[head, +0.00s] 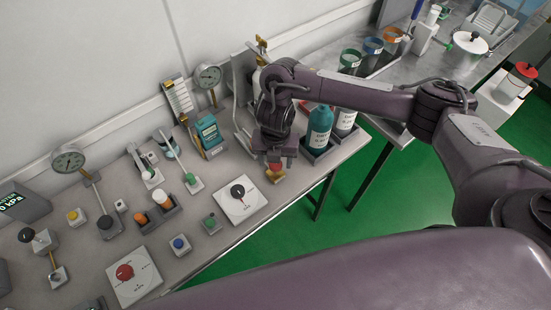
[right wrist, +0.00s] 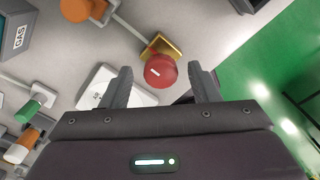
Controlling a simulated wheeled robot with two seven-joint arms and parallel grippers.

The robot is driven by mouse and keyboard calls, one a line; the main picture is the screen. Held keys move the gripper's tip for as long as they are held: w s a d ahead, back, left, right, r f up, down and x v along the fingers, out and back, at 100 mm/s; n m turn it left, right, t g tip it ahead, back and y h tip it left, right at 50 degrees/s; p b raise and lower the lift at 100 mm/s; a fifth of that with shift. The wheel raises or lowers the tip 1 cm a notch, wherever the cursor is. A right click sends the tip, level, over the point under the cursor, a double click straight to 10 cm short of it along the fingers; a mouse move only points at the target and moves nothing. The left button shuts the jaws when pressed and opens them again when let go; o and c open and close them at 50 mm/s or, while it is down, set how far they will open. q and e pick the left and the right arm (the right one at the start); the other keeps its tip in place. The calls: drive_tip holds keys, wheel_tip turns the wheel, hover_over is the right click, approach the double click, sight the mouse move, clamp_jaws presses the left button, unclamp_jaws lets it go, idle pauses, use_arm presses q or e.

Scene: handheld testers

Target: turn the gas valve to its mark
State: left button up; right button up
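The likely gas valve is a round red knob on a brass body (right wrist: 160,70); a white line marks the knob's face. In the head view its brass body (head: 275,175) shows near the bench's front edge, partly hidden by my right gripper (head: 276,158). In the right wrist view my right gripper (right wrist: 161,85) is open. The red knob appears between its two fingertips, with a gap on each side; I cannot tell the distance. No mark for the valve is clear in view. My left gripper is not in view.
A white plate with a black dial (head: 252,207) lies left of the valve. Teal and white bottles (head: 319,128) stand to its right. A teal GAS tester (head: 208,132) and a gauge (head: 208,77) stand behind. Open green floor lies beyond the bench's front edge.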

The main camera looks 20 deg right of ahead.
wheel_tip(320, 180, up, 8)
drive_tip(key=shift+f+p, duration=0.1)
drive_tip(key=shift+p, duration=0.95)
